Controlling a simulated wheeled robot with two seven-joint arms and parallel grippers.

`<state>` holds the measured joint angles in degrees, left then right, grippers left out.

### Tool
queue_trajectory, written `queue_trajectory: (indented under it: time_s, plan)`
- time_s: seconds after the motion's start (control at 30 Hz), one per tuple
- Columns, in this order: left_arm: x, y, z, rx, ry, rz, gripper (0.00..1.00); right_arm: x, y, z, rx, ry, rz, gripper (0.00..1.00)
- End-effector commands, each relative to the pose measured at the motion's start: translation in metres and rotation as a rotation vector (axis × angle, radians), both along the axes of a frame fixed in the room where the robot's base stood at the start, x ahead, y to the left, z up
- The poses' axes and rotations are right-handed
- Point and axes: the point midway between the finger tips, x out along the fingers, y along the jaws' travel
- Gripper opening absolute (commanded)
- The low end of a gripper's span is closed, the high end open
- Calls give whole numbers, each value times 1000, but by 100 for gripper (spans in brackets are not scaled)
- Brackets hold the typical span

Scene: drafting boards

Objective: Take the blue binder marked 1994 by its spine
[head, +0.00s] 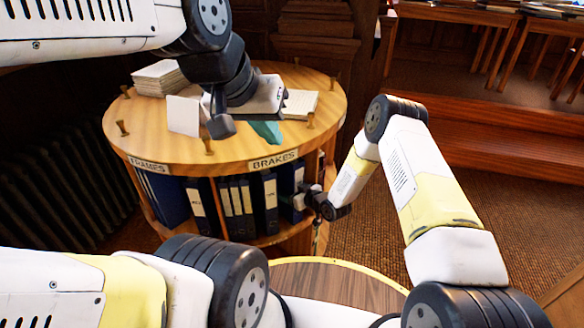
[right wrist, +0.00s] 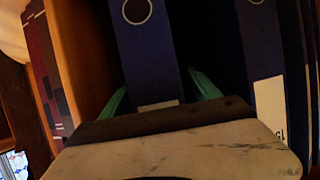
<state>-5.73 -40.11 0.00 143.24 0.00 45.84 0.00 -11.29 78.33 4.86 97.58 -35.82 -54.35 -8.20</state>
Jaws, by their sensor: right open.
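Several blue binders stand upright on the lower shelf of a round wooden stand (head: 228,155). My right gripper (head: 303,199) is at the rightmost blue binder (head: 289,178) under the BRAKES sign. In the right wrist view, the open green fingers of my right gripper (right wrist: 160,95) lie on either side of a blue binder's spine (right wrist: 148,55) with a ring hole. Its label is mostly hidden by the gripper, so its year cannot be read. Another blue binder (right wrist: 262,50) to the right has a white label, partly showing "19". My left gripper (head: 267,130) is above the stand's top; its jaw opening is unclear.
The stand's top holds a paper stack (head: 160,76), a white card (head: 184,115), another paper pile (head: 300,104) and small brass pegs. A wooden divider (right wrist: 85,50) stands left of the straddled binder. A round table (head: 335,280) is in front; steps rise at right.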

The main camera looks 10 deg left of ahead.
Motion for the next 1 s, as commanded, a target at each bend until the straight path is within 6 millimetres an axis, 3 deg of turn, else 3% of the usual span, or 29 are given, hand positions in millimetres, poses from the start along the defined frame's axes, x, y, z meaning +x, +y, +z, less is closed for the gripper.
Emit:
queue_trajectory:
  time_s: [0.27,0.63,1.0]
  plan:
    - [0,0,0,0,0,0,0,2,3,-2,0,1,0,71]
    - [0,0,0,0,0,0,0,2,3,-2,0,1,0,0]
    - [0,0,0,0,0,0,0,3,3,0,3,-3,-1,0]
